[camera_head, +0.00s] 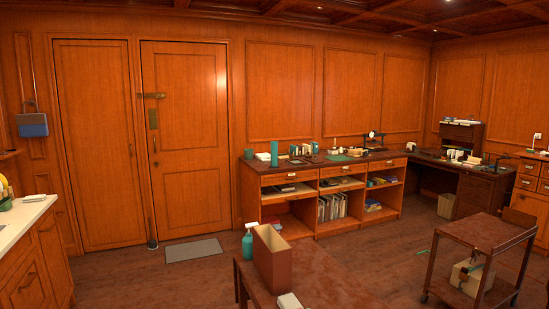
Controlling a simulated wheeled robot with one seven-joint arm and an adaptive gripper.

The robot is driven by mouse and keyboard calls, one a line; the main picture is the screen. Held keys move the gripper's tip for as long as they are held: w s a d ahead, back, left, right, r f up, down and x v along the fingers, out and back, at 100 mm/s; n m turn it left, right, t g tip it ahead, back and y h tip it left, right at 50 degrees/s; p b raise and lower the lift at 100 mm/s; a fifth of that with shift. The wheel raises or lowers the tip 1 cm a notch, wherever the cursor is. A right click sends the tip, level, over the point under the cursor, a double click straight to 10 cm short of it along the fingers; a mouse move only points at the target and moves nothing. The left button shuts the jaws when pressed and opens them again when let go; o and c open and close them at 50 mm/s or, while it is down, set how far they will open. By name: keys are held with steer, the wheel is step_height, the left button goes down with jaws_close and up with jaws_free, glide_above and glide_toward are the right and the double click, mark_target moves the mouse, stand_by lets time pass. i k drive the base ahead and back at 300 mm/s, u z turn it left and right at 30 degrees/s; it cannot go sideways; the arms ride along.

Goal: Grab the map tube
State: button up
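A tall teal cylinder (274,154) stands upright on the left part of the long wooden cabinet's top (300,166), against the back wall. It looks like the map tube, though it is small at this distance. Nothing visible covers it. My gripper is not in this view, so its state does not show.
A wooden table (325,275) in front holds a brown open box (272,258) and a teal spray bottle (248,246). A two-tier trolley (485,232) stands at right. Small items crowd the cabinet top. Open floor (200,273) lies left of the table, with a grey mat (194,250) by the door.

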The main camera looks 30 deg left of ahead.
mark_target(273, 144)
steer(key=u, duration=1.85)
steer(key=i, duration=5.7)
steer(key=z, duration=2.75)
